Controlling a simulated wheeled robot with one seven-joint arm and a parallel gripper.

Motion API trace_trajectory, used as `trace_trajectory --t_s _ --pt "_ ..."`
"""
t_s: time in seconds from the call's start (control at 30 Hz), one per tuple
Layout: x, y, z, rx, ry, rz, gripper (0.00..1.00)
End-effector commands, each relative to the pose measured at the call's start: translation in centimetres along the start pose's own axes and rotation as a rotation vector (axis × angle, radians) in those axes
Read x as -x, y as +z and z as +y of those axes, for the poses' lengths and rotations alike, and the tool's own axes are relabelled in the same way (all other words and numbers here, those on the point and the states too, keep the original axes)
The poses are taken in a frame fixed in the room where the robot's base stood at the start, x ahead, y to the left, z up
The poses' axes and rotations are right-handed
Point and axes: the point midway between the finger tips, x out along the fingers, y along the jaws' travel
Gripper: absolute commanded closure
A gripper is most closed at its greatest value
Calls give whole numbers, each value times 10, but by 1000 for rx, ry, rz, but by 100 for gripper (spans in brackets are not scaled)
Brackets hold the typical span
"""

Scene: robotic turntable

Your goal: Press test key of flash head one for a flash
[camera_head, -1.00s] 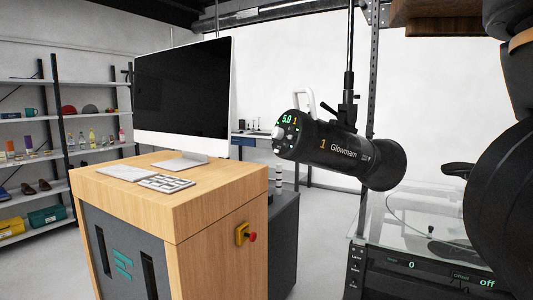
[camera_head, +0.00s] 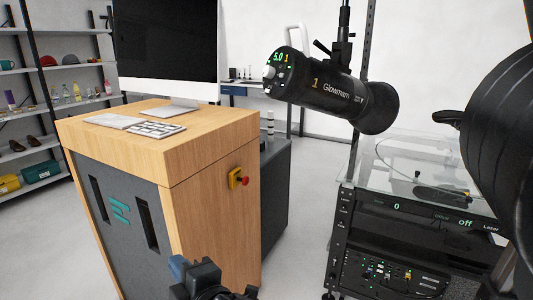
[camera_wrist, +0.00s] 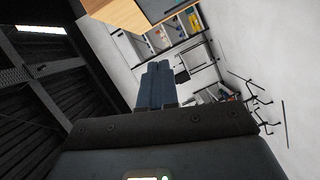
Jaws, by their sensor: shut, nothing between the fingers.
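Flash head one (camera_head: 330,88) is a black cylinder marked "1 Glowmam", hanging from a stand at upper centre in the head view. Its control panel (camera_head: 278,69) faces left, with a green "5.0", an orange "1", a pale knob and small lit keys. The test key cannot be told apart at this size. My gripper (camera_head: 180,268) shows at the bottom edge of the head view, well below and left of the flash head, touching nothing. In the wrist view its blue fingers (camera_wrist: 155,84) are together and empty. The flash head is not in the wrist view.
A wooden cabinet (camera_head: 220,140) with a monitor (camera_head: 165,40), keyboard and red emergency button (camera_head: 243,181) stands left. A glass-topped turntable unit (camera_head: 365,178) with control panels stands right. Floor (camera_head: 300,250) between them is clear. Shelves stand at far left.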

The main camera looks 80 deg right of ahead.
Motion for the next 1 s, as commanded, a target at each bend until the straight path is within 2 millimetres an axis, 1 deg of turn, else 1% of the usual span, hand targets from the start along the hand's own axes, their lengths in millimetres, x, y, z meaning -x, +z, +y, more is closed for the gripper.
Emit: trace_trajectory --t_s 0.03,0.1,0.17,0.2,0.27,0.3,0.37,0.4,0.47,0.5,0.57,0.6,0.7,0.8,0.83,0.9,1.0 --pt "-21 1 21 48 52 -51 100" --pt "-43 6 48 121 106 -133 100" --pt "-59 11 75 176 153 -209 100" --pt "-68 14 92 210 180 -263 100" --pt "-81 20 121 257 221 -347 100" --pt "-87 24 141 284 246 -407 100" --pt "-94 30 171 319 281 -498 100" --pt "-97 35 192 339 302 -562 100" --pt "-99 42 223 361 330 -659 100" --pt "-98 46 243 372 346 -723 100" --pt "-96 53 271 382 364 -816 100" --pt "-93 56 288 384 374 -874 100" --pt "-83 64 323 382 388 -999 100" --pt "-74 69 347 373 394 -1087 100" --pt "-71 70 352 371 394 -1107 100" --pt "-68 72 360 366 393 -1138 100" --pt "-65 73 364 363 393 -1159 100"
